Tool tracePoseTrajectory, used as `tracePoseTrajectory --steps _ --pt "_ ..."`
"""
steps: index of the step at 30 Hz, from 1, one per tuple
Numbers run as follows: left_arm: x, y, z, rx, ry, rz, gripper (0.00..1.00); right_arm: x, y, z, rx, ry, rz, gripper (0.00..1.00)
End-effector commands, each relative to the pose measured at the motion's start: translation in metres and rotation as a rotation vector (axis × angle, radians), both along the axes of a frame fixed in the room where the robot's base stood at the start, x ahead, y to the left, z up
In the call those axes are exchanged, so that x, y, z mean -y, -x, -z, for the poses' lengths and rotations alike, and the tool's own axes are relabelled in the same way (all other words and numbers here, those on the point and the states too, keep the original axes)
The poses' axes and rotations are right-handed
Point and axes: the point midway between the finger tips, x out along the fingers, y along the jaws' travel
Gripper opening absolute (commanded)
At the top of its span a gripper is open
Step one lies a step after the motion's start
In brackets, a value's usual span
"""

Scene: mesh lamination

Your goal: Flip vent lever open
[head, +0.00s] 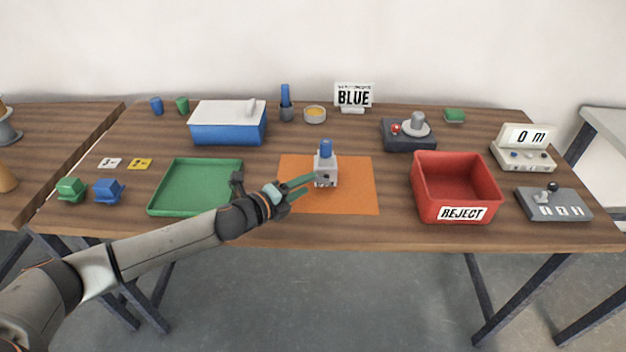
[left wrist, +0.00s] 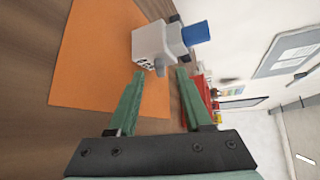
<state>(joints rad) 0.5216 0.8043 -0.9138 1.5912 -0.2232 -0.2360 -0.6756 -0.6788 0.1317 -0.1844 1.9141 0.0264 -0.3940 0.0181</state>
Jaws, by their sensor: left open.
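A small light-grey block device (head: 326,174) with a blue cylinder (head: 326,149) on top stands upright on the orange mat (head: 352,200). It also shows in the left wrist view (left wrist: 149,45), with its blue part (left wrist: 196,33) pointing right. A small grey knob or lever (left wrist: 159,68) sticks out of its near side, between my fingertips in that view. I cannot tell whether this is the vent lever, or its setting. My left gripper (head: 306,185) is open with green fingers, close to the device's left side. Contact cannot be told. My right gripper is out of view.
A green tray (head: 160,205) lies left of the mat and a red REJECT bin (head: 478,182) right of it. A blue box with a white lid (head: 228,132) stands behind. A grey panel with small levers (head: 552,210) sits at the right edge. The mat's right part is clear.

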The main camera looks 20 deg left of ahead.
Motion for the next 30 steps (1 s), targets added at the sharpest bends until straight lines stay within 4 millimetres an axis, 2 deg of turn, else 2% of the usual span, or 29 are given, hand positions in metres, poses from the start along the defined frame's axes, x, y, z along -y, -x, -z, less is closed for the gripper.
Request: tracePoseTrajectory --steps 3,9,20,30 --pt "0.007 -0.016 0.004 0.001 0.000 0.000 0.50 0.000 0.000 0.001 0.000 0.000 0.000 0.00" --pt "0.013 -0.030 0.009 0.000 0.000 0.000 0.50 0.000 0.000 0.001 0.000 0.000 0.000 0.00" --pt "0.014 -0.034 0.011 -0.001 0.000 -0.001 0.50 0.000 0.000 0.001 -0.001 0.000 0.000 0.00" --pt "0.014 -0.033 0.011 -0.001 0.000 -0.001 0.14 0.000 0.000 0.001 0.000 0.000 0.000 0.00"
